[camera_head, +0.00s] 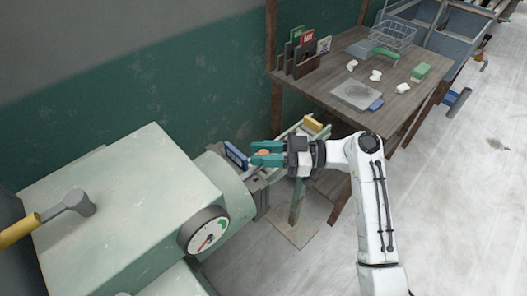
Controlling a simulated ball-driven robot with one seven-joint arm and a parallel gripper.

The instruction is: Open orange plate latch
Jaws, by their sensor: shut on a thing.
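My gripper (255,153) reaches left from the white arm, with its two teal fingers at the end of the pale green machine's round barrel. It is shut on a small orange piece (263,152), which I take to be the orange plate latch. Only a bit of the orange shows between the fingers; the rest is hidden. A blue framed plate (235,155) stands just left of the fingertips. I cannot tell from this view whether the latch is open.
The green machine (110,205) fills the lower left, with a dial (207,232) and a yellow-handled lever (20,229). A narrow tray with a yellow block (313,124) lies behind my gripper. A wooden table (335,75) stands behind.

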